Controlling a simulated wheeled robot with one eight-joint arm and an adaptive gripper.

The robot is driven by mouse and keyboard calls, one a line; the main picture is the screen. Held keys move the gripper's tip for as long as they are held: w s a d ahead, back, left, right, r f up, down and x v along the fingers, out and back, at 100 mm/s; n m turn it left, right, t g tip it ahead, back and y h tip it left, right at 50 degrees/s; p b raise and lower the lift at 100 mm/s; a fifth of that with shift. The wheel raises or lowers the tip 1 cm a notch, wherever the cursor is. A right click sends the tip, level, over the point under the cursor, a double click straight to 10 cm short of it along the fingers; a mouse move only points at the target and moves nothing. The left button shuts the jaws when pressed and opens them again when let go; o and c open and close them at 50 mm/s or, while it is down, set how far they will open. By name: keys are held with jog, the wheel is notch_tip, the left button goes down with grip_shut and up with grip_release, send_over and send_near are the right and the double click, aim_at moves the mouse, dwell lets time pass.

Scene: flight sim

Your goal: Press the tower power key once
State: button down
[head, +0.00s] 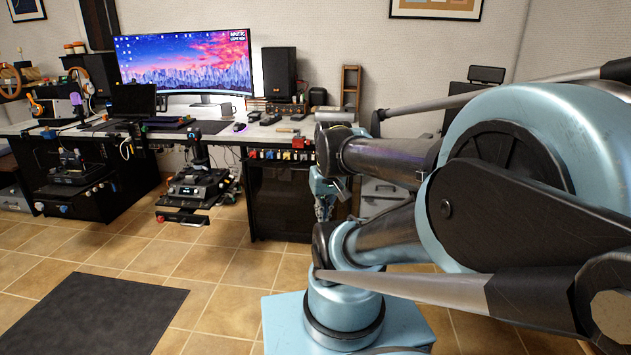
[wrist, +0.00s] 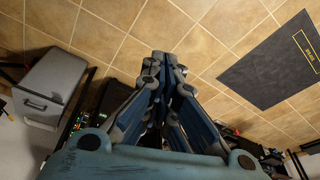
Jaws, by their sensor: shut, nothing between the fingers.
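A black tower-like case (head: 283,200) stands under the right part of the desk in the head view. I cannot make out a power key on it. My gripper (head: 323,207) hangs pointing down, in front of and just right of this case in the picture, partly hidden by my arm. In the wrist view my gripper (wrist: 165,62) has its blue-grey fingers together and empty, with tiled floor beyond the tips. A dark shape (wrist: 112,97) beside the fingers may be the case. I cannot tell the gap between them.
The desk (head: 262,131) carries a wide monitor (head: 185,60) and speakers. A row of coloured switches (head: 280,154) runs along its front edge. A joystick stand (head: 195,185) juts out left. A grey drawer unit (wrist: 47,88) is near my gripper. Floor around the dark mat (head: 95,310) is clear.

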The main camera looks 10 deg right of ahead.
jog(key=w+a+r+t+y, duration=0.1)
jog(key=w+r, duration=0.1)
jog(key=w, duration=0.9)
jog(key=w+r+t+y, duration=0.1)
jog(key=w+r, duration=0.2)
jog(key=w, duration=0.7)
jog(key=w+d+f+n+t+y, duration=0.1)
jog(key=w+d+f, duration=0.1)
jog(key=w, duration=0.8)
jog(key=w+d+f+t, duration=0.1)
jog(key=w+f, duration=0.1)
jog(key=w, duration=0.8)
jog(key=w+d+f+t, duration=0.1)
jog(key=w+d+f, duration=0.2)
jog(key=w+f, duration=0.3)
jog(key=w+d+f+t, duration=0.2)
jog(key=w+d+f, duration=0.15)
jog(key=w, duration=0.45)
jog(key=w+d+f+t, duration=0.1)
jog(key=w+d+f, duration=0.1)
jog(key=w+f, duration=0.2)
jog(key=w+d+f+t, duration=0.1)
jog(key=w+d+f, duration=0.2)
jog(key=f, duration=0.8)
jog(key=shift+w+d, duration=0.3)
jog(key=shift+w, duration=0.1)
jog(key=w+d, duration=0.3)
jog(key=w, duration=0.5)
jog(key=shift+w, duration=0.2)
